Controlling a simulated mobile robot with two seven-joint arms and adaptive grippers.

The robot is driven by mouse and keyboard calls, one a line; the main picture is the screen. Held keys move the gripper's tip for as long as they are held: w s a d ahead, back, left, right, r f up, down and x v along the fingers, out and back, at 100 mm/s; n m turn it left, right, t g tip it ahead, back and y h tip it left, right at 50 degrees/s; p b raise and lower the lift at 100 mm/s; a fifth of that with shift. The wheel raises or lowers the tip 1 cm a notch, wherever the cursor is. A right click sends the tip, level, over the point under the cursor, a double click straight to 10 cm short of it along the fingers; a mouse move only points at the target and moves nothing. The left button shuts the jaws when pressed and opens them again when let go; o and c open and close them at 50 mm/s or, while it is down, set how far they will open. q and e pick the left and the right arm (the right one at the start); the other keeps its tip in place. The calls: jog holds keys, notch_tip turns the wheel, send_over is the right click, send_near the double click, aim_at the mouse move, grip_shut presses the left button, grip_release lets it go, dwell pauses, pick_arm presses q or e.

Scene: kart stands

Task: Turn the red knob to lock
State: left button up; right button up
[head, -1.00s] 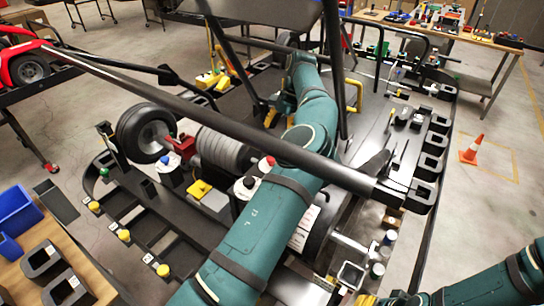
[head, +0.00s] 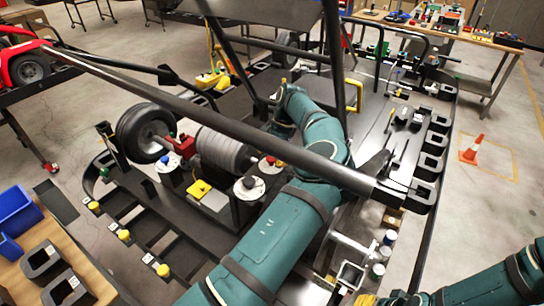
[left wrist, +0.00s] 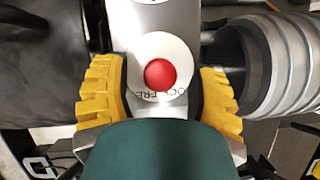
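The red knob (left wrist: 160,74) sits on a white disc with dark lettering (left wrist: 178,52) in the left wrist view. In the head view the red knob (head: 271,159) shows small beside the grey cylinder. My left gripper (left wrist: 161,98) is open, with one yellow finger on each side of the knob. I see gaps between the fingers and the knob; the fingertips' height over it is unclear.
A grey ribbed cylinder (head: 225,150) and a black wheel (head: 146,133) stand left of the knob. A white disc with a black knob (head: 249,186) is close by. A black frame bar (head: 265,140) crosses above my left arm.

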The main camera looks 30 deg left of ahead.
pick_arm(q)
grip_shut()
jog(key=shift+n, duration=0.3)
jog(key=n+h, duration=0.2)
jog(key=n, duration=0.3)
jog(key=shift+a+f, duration=0.1)
jog(key=n+h, duration=0.2)
jog(key=n, duration=0.3)
jog(key=shift+s+f, duration=0.1)
jog(key=shift+n, duration=0.4)
jog(key=shift+o, duration=1.4)
grip_release()
